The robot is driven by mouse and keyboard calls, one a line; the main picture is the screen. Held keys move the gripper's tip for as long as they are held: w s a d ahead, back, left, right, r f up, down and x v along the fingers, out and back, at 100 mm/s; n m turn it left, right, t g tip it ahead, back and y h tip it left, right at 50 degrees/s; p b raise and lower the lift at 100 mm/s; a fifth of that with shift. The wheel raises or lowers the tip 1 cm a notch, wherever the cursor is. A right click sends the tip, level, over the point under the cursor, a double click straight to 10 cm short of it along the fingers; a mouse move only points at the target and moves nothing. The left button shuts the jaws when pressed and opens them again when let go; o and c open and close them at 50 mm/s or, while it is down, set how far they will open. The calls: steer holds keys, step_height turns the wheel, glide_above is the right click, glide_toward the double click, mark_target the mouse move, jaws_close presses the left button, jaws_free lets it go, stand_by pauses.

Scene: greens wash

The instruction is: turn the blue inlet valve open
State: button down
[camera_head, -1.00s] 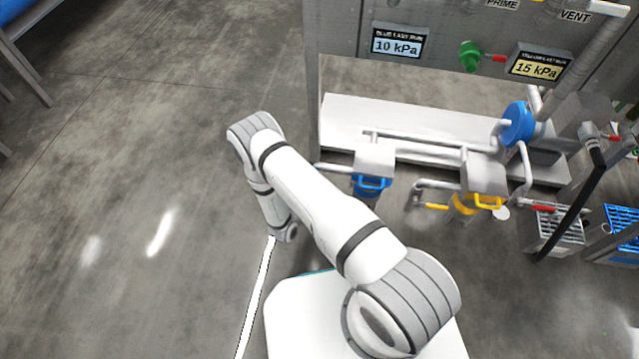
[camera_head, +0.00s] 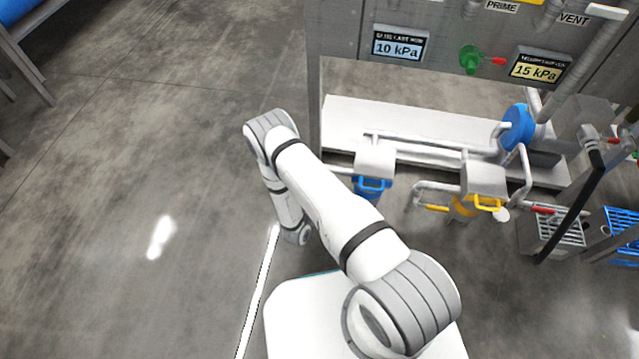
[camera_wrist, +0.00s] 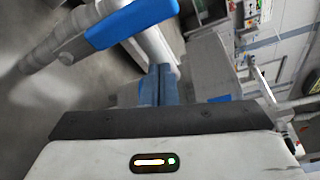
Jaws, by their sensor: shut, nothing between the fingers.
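A blue lever handle (camera_wrist: 130,22), which looks like the blue inlet valve's, shows large at the top left of the wrist view. It lies slantwise beside a grey pipe. My gripper (camera_wrist: 157,72) shows in the wrist view with its blue-grey fingers together and empty. The fingertips are below and right of the handle in the picture, and they look apart from it. In the head view my arm hides both the gripper and this lever.
Open floor lies left.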

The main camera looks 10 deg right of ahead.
steer(key=f+p+v, duration=0.1)
steer(key=p+v, duration=0.1)
steer(key=v, duration=0.7)
steer(key=shift+s+a, duration=0.3)
steer(key=shift+a, duration=0.05)
steer(key=shift+p, duration=0.3)
steer(key=d+r+m+g+h+p, duration=0.1)
steer(key=d+r+m+g+p, duration=0.45)
steer(key=r, duration=0.95)
steer(key=r+m+g+p, duration=0.35)
steer(key=r+m, duration=0.55)
steer(key=r, duration=0.5)
steer(key=d+r+m+g+h+p, duration=0.1)
steer(key=d+r+m+g+p, duration=0.45)
steer(key=r, duration=0.95)
steer(key=s+a+r+m+t+y+p, duration=0.1)
steer(key=s+r+m+y+p, duration=0.3)
steer(key=r+m, duration=0.3)
steer(key=s+a+r+m+t+y+p, duration=0.1)
steer(key=s+r+m+y+p, duration=0.3)
steer(key=r, duration=1.4)
steer(key=s+a+r+m+t+y+p, duration=0.2)
steer(key=s+r+m+y+p, duration=0.2)
steer(key=s+r+m+p, duration=0.3)
step_height(320, 180, up, 6)
steer(key=m+p, duration=0.1)
steer(key=m, duration=0.3)
steer(key=shift+s+f+y, duration=0.2)
steer(key=shift+s+y, duration=0.1)
steer(key=shift+s, duration=0.05)
